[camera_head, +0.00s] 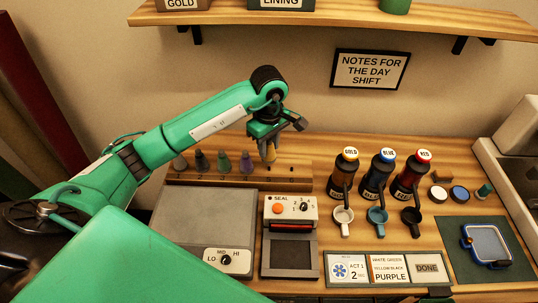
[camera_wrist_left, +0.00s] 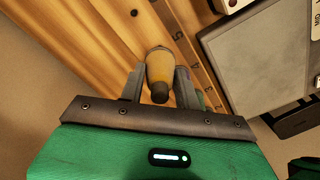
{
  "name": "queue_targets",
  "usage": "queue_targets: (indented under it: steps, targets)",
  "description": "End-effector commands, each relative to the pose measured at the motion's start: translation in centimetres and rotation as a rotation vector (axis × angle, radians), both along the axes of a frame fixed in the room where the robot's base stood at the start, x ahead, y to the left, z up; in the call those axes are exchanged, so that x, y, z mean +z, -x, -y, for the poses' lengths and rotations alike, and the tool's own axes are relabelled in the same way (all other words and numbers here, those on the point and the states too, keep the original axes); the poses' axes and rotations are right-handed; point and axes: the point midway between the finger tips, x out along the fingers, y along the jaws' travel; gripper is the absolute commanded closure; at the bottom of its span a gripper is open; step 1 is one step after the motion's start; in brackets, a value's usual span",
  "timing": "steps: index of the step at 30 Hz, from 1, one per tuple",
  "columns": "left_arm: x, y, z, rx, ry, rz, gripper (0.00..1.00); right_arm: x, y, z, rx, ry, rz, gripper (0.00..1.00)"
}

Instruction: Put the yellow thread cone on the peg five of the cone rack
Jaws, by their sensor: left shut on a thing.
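The yellow thread cone (camera_head: 271,153) is between the fingers of my left gripper (camera_head: 266,143), which is shut on it. In the left wrist view the yellow cone (camera_wrist_left: 159,68) sits between the two fingers (camera_wrist_left: 159,82), over or near the wooden cone rack (camera_wrist_left: 190,38). A "5" label shows on the rack there. In the head view the rack (camera_head: 230,183) lies behind the grey hot plate, with several cones along its left part. The gripper is above the rack's right part. I cannot tell whether the cone touches a peg. My right gripper is not in view.
The cones on the rack include a purple one (camera_head: 246,164) nearest the gripper. A hot plate (camera_head: 205,217) and a sealer (camera_head: 291,209) stand in front. Gold, blue and red bottles (camera_head: 345,173) stand to the right. A shelf (camera_head: 330,20) hangs above.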

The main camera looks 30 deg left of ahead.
Motion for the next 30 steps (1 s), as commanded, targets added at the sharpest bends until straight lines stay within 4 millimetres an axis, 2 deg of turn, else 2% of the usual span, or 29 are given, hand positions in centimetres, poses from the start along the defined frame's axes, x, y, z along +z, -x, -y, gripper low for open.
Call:
queue_targets:
  steps: [3, 8, 14, 26, 27, 30]
  targets:
    - [-1.1, 0.0, 0.0, 0.000, 0.002, -0.001, 0.89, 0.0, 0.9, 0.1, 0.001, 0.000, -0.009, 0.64]
    - [-2.3, 0.1, 0.1, -0.001, 0.001, -0.003, 0.89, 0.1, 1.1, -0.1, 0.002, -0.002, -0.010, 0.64]
    - [-5.0, 0.1, 0.1, 0.000, 0.003, -0.002, 0.89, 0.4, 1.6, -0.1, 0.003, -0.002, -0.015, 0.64]
    - [-5.5, 0.0, 0.0, -0.001, 0.000, 0.001, 0.89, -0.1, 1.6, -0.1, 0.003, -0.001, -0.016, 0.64]
    - [-5.4, 0.0, 0.0, -0.001, 0.001, 0.001, 0.61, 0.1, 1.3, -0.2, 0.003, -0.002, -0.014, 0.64]
    - [-5.4, 0.0, 0.0, -0.001, 0.001, 0.001, 0.45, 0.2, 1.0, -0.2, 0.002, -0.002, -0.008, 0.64]
